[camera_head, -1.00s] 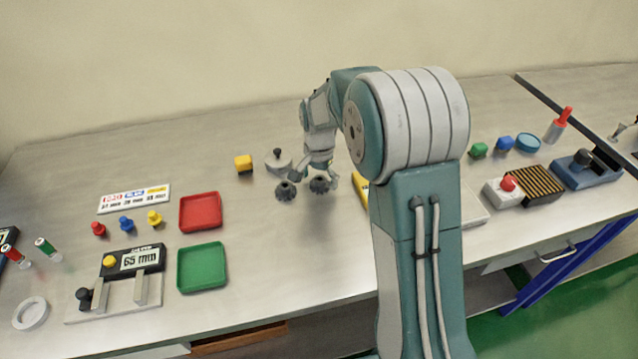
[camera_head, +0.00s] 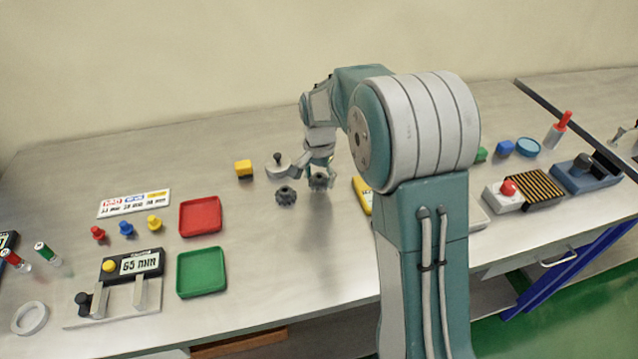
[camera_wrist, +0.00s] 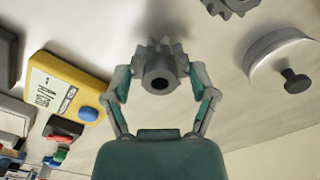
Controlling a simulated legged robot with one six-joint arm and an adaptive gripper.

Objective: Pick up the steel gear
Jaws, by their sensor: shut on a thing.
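A grey steel gear (camera_wrist: 160,68) with a dark centre bore sits between my gripper's fingers in the wrist view. My gripper (camera_wrist: 160,84) is shut on it, one finger on each side. In the head view the held gear (camera_head: 319,182) shows just under my gripper (camera_head: 318,172), at or close to the table surface; I cannot tell if it touches. A second, similar dark gear (camera_head: 286,196) lies on the table just left of it. Part of that gear also shows at the top edge of the wrist view (camera_wrist: 232,5).
A yellow device (camera_head: 363,194) lies close on the right. Red (camera_head: 200,215) and green trays (camera_head: 201,271) are at left. The table front between is clear.

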